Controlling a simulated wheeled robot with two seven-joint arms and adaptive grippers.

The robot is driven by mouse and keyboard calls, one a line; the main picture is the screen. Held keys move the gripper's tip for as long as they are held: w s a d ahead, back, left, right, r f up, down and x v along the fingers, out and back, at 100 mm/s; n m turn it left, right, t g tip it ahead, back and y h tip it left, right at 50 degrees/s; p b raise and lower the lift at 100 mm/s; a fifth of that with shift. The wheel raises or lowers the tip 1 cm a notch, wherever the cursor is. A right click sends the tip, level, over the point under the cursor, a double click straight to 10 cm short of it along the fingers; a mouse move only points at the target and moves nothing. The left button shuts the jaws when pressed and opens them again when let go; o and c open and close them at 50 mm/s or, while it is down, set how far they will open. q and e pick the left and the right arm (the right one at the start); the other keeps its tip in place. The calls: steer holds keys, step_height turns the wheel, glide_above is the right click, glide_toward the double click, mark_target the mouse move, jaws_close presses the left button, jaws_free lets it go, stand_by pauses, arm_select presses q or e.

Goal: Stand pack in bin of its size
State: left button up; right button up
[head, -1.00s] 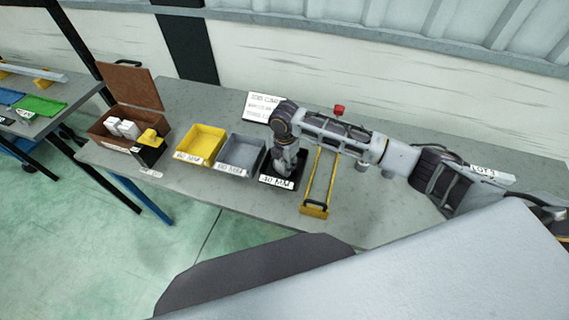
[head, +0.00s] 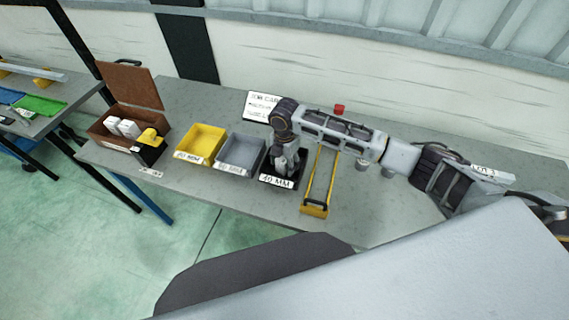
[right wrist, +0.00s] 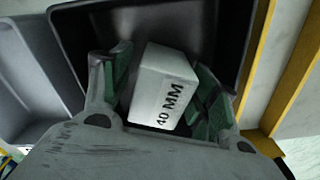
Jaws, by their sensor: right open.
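A white pack (right wrist: 160,88) with "40 MM" printed on it is inside the black bin (right wrist: 222,22) in the right wrist view. The black bin's front label (head: 276,182) also reads 40 MM in the head view. My right gripper (right wrist: 162,72) reaches down into this bin. Its green-padded fingers are open, one on each side of the pack, with a gap visible on the right. The pack's base is hidden, and in the head view my gripper (head: 286,162) hides the pack. My left gripper is not in view.
A grey bin (head: 240,150) and a yellow bin (head: 202,142) stand to the left. Farther left is an open brown box (head: 106,137) with white packs. A yellow-railed frame (head: 315,209) lies close right of the black bin. A small red block (head: 339,109) is behind my arm.

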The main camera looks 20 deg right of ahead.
step_height(320, 180, up, 12)
steer(key=shift+f+b, duration=0.25)
steer(key=shift+b, duration=0.25)
stand_by(1.6)
